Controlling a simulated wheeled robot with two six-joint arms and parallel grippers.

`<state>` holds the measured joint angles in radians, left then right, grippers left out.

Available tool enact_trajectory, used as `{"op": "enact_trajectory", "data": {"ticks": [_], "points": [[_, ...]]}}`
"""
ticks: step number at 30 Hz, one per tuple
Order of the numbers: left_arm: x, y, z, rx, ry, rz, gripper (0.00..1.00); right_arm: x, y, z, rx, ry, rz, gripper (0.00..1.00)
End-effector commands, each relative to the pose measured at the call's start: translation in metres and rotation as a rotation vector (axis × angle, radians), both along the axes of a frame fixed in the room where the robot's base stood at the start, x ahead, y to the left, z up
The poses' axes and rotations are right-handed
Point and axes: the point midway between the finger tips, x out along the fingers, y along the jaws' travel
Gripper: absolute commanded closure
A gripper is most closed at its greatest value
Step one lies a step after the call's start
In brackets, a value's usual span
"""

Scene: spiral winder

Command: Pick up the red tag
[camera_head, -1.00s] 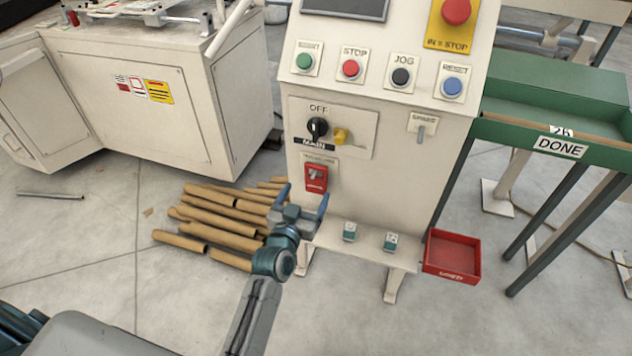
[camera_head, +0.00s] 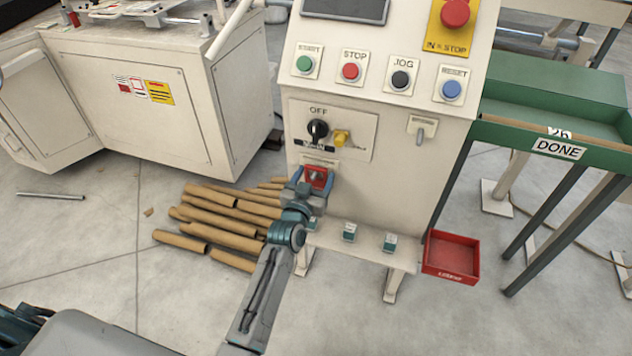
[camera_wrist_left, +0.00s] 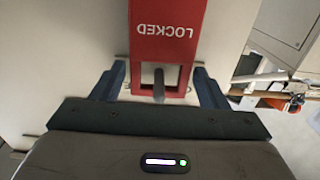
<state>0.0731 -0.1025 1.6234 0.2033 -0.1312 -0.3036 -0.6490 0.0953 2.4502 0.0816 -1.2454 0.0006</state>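The red tag (camera_head: 316,177) hangs on the front of the cream control cabinet, below the OFF/MAIN switch panel. In the left wrist view the tag (camera_wrist_left: 165,35) reads LOCKED upside down, with an opening at its lower end and a grey peg in it. My left gripper (camera_head: 308,181) is in front of the tag in the head view. In the left wrist view its two blue fingers (camera_wrist_left: 160,83) stand open, one on each side of the tag's lower end, with gaps visible. My right gripper is not in view.
The control cabinet (camera_head: 385,195) has a low shelf with small teal-and-white items. A red tray (camera_head: 452,257) sits at its right foot. Brown cardboard tubes (camera_head: 215,220) lie on the floor at left. A green DONE table (camera_head: 590,150) stands at right.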

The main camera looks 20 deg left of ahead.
Motion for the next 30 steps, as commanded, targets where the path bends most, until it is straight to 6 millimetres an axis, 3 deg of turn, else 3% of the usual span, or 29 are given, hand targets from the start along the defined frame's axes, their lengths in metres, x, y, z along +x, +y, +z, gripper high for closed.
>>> {"op": "enact_trajectory", "data": {"ticks": [1, 5, 14, 20, 30], "points": [[0.0, 0.0, 0.0, 0.0, 0.0, 0.0, 0.42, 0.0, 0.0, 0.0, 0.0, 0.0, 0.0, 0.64], [0.0, 0.0, 0.0, 0.0, 0.0, 0.0, 0.68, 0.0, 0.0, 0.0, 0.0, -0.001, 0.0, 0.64], [0.0, 0.0, 0.002, 0.0, -0.001, 0.0, 0.68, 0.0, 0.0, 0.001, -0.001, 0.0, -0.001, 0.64], [0.0, 0.0, 0.018, 0.0, -0.002, 0.0, 0.68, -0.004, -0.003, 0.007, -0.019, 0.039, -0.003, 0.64], [-0.062, 0.002, 0.013, -0.001, 0.002, 0.001, 0.68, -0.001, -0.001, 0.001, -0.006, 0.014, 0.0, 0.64]]}}
